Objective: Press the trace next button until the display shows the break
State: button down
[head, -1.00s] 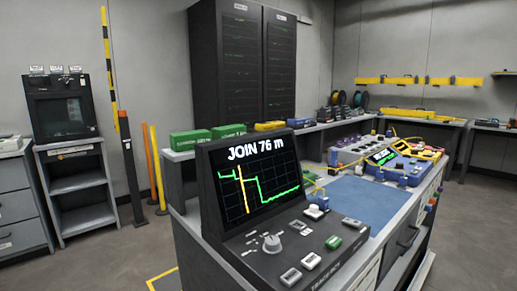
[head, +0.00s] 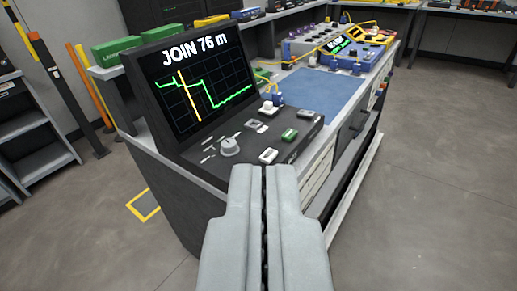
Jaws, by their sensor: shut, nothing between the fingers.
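The trace display (head: 205,84) stands tilted on the near end of the bench and reads "JOIN 76 m". It shows a green trace with an orange marker line at the left part. Its sloped control panel (head: 222,167) holds a round grey knob (head: 230,147), a white button (head: 268,156), a green button (head: 289,135) and a few other keys. I cannot read which is the trace next button. My gripper (head: 262,170) is shut and empty, in front of the panel's near edge, and hides part of that edge and any keys behind it.
A blue mat (head: 318,91) lies on the bench behind the panel. A blue splicing device (head: 327,55) and a yellow-topped device (head: 372,35) stand further back. Green boxes (head: 117,46) sit on the shelf behind. The floor at right (head: 440,170) is clear.

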jog(key=w+f+m+g, duration=0.2)
jog(key=w, duration=0.7)
jog(key=w+f+m+g, duration=0.2)
jog(key=w, duration=0.7)
jog(key=m+g, duration=0.3)
jog(key=m, duration=0.1)
send_over(268, 149)
jog(key=s, duration=0.3)
notch_tip(268, 149, down, 9)
jog(key=shift+w+f, duration=0.1)
jog(key=shift+f, duration=4.4)
jog(key=shift+f, duration=0.85)
jog(key=shift+r, duration=0.9)
